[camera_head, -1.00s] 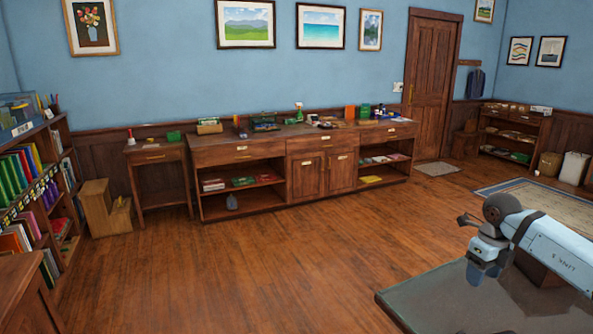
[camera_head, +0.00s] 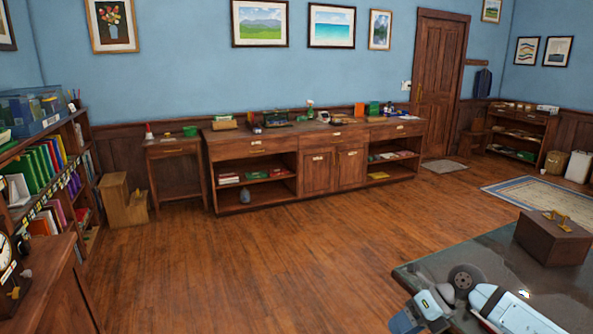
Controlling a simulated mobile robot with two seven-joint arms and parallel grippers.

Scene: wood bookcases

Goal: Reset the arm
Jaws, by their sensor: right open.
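My right arm comes in at the bottom right, pale blue and white with a dark round joint. Its right gripper (camera_head: 420,315) is low in the picture, in front of or over the left edge of the dark table (camera_head: 418,268). I see nothing held in it. The fingers are partly cut off by the bottom edge of the frame. My left gripper is not in view.
A brown wooden box (camera_head: 552,240) with small gold-coloured pieces on top stands on the dark table. A bookcase (camera_head: 62,190) and a wooden cabinet top with a clock (camera_head: 8,275) are at left. A long sideboard (camera_head: 320,170) lines the back wall. The middle floor is clear.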

